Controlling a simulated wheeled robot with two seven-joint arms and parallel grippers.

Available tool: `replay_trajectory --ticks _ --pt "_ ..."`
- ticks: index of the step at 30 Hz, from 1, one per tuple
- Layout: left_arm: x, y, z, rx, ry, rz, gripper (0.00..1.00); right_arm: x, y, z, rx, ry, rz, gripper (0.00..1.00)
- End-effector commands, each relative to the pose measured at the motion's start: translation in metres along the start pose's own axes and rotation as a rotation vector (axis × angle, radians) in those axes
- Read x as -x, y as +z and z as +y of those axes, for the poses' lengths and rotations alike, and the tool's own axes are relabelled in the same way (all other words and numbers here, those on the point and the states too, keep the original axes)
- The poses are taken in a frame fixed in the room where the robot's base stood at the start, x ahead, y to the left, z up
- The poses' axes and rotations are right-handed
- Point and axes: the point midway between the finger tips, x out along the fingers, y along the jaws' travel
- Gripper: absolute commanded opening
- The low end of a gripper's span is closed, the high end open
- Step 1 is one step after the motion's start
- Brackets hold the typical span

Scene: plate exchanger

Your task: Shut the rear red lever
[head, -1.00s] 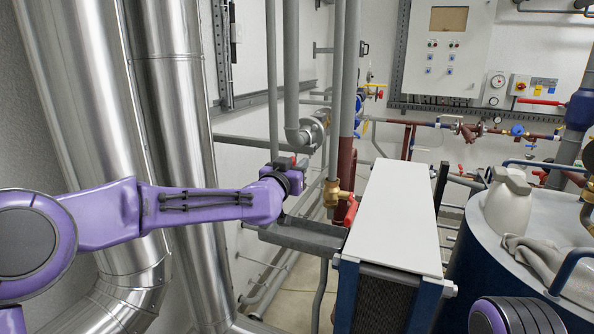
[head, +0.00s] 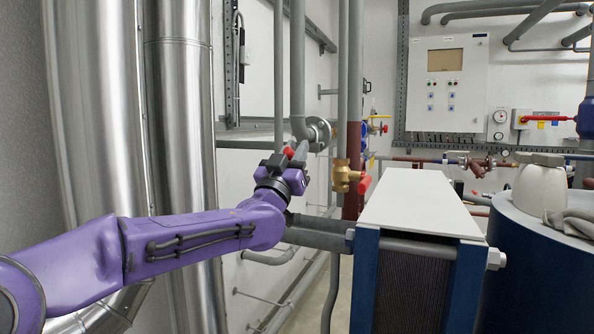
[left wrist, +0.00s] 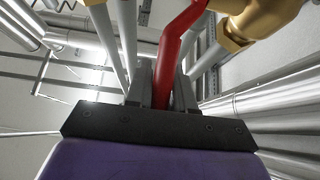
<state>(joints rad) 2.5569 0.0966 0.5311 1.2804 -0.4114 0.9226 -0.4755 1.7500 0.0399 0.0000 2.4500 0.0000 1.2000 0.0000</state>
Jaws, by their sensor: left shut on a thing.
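My left gripper (head: 296,155) reaches in from the left beside the vertical grey pipes. In the left wrist view its two dark fingers (left wrist: 158,85) are shut on a red lever (left wrist: 181,38), which runs up between them toward a brass valve body (left wrist: 255,18) at the top right. A small red part (head: 289,152) shows at this gripper in the head view; most of the held lever is hidden there. Another brass valve (head: 342,176) with a red lever (head: 364,184) stands nearer, to the right of the gripper and apart from it. My right gripper is out of view.
The plate exchanger (head: 420,200) with its white top stands right of the nearer valve. Vertical pipes (head: 297,60) rise close to the gripper. Large shiny ducts (head: 185,150) stand at the left.

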Motion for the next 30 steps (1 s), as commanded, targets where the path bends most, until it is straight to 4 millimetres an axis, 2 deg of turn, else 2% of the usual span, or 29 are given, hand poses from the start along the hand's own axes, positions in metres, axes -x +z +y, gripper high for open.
replay_trajectory --ticks 3,16,17,18,26,30 --pt "0.003 0.003 0.001 0.000 0.001 0.017 0.00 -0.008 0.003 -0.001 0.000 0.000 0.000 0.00" --pt "0.002 0.001 0.001 0.000 0.001 0.024 0.00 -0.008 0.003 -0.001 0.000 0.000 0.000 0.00" --pt "0.002 0.001 0.001 0.000 0.001 0.024 0.29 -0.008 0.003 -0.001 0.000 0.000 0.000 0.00" --pt "0.002 0.001 0.001 0.000 0.001 0.024 0.42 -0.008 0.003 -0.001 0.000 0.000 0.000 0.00" --pt "0.002 0.001 0.000 0.000 0.000 0.025 0.44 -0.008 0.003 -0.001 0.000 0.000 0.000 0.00" --pt "0.013 0.003 0.000 -0.001 0.000 0.025 0.44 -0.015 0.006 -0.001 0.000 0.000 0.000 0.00"
